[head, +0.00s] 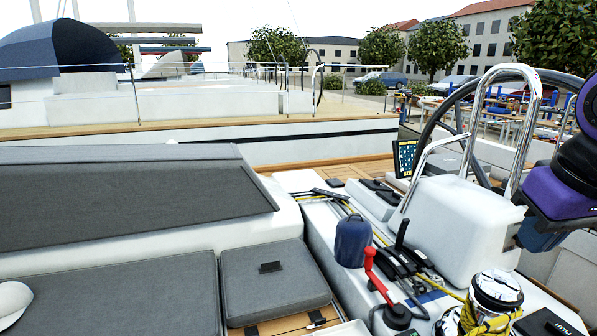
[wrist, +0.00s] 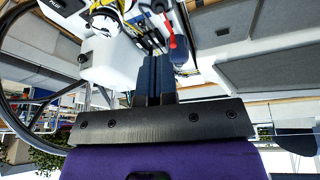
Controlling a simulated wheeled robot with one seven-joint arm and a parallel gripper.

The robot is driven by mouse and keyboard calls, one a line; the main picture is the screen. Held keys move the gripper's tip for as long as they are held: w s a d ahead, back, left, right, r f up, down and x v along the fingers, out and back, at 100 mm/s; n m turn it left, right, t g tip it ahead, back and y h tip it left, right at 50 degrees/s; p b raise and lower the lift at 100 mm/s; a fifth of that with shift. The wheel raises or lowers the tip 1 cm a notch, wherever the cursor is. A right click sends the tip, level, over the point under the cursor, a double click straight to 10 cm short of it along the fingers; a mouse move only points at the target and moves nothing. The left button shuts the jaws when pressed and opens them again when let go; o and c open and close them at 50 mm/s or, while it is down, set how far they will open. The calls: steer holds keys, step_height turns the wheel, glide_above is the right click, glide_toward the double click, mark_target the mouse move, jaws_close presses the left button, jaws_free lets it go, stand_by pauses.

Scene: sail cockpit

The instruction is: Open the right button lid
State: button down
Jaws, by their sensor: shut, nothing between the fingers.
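I cannot make out the right button lid or its buttons for certain in either view. My gripper (head: 540,238) is at the right edge of the head view, beside the white pedestal (head: 452,225) and above the deck with the winch. In the wrist view its two blue fingers (wrist: 156,60) are together, with nothing visible between them. It is apart from the deck fittings. A black instrument (head: 546,324) with partly legible white lettering is at the lower right of the head view, cut by the frame. It also shows at the top left of the wrist view (wrist: 62,5).
A chrome winch (head: 495,292) with yellow rope stands in front of the pedestal. A red-handled lever (head: 372,268) and a dark blue cover (head: 352,241) are to its left. Steel rails (head: 535,110) and a steering wheel (head: 432,135) rise behind. Grey cushions (head: 110,295) fill the left.

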steer(key=shift+s+d+r+m+t, duration=0.1)
steer(key=shift+s+r+m+t, duration=0.2)
steer(key=shift+s, duration=0.35)
steer(key=shift+s+r+m+t, duration=0.1)
steer(key=shift+s+t, duration=0.3)
steer(key=shift+s, duration=0.2)
steer(key=c, duration=0.9)
jaws_free()
steer(key=shift+s, duration=0.15)
steer(key=shift+w+f+g, duration=0.2)
steer(key=shift+w+g, duration=0.1)
steer(key=shift+w, duration=0.2)
steer(key=w+a+f+n+g+h, duration=0.3)
steer(key=w+f+n+g+h, duration=0.15)
steer(key=w+f, duration=0.5)
steer(key=w+a+f+n+g+h, duration=0.3)
steer(key=w+f+n+h, duration=0.15)
steer(key=w+f, duration=0.55)
steer(key=s+a+f+n+t+h, duration=0.1)
steer(key=a+f+n+t+h, duration=0.2)
steer(key=f, duration=0.8)
steer(key=s+a+f+n+t+h, duration=0.15)
steer(key=f+n, duration=0.35)
steer(key=f, duration=0.6)
steer(key=a+f+n+t+h, duration=0.3)
steer(key=f+n+t+h, duration=0.1)
steer(key=f, duration=0.7)
steer(key=x, duration=1.1)
